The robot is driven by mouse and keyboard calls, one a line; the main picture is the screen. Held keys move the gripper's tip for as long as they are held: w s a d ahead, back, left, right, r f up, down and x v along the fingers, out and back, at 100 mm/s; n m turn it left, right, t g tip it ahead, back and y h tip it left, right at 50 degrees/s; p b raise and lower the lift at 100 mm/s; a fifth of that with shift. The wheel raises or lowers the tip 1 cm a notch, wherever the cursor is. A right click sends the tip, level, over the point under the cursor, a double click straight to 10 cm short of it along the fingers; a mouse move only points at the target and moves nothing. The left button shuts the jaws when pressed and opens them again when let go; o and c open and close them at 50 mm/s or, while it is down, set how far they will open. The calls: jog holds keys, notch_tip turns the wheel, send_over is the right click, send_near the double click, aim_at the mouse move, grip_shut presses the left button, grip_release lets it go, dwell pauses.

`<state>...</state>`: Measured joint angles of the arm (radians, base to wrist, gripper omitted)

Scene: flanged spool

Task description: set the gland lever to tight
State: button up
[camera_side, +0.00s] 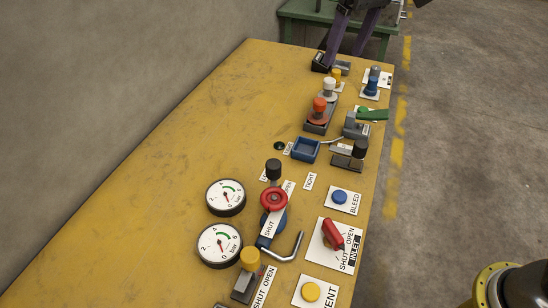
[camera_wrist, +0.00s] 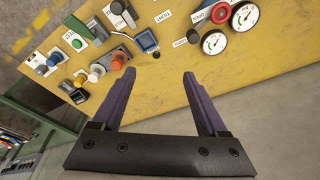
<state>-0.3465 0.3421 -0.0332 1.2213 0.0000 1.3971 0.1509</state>
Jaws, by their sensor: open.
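The gland lever with its black knob (camera_side: 274,166) stands in the side view just above the red handwheel, beside a partly hidden label starting "LO". The "TIGHT" label (camera_side: 310,181) lies to the right of the knob, apart from it. My gripper (camera_side: 346,55) is at the far end of the panel, well away from the lever. In the wrist view my gripper (camera_wrist: 158,74) is open with nothing between its purple fingers.
The red handwheel (camera_side: 273,201) and two gauges (camera_side: 226,197) sit close to the lever. The panel's left side is bare.

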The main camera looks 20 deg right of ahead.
jog(key=w+a+f+n+g, duration=0.1)
jog(key=w+a+f, duration=0.3)
jog(key=a+f, duration=0.5)
jog(key=n+g, duration=0.1)
send_near(273, 163)
jog(key=shift+h, duration=0.4)
jog(key=f, duration=1.1)
jog(key=shift+a, duration=0.3)
grip_shut()
jog(key=shift+r, duration=0.1)
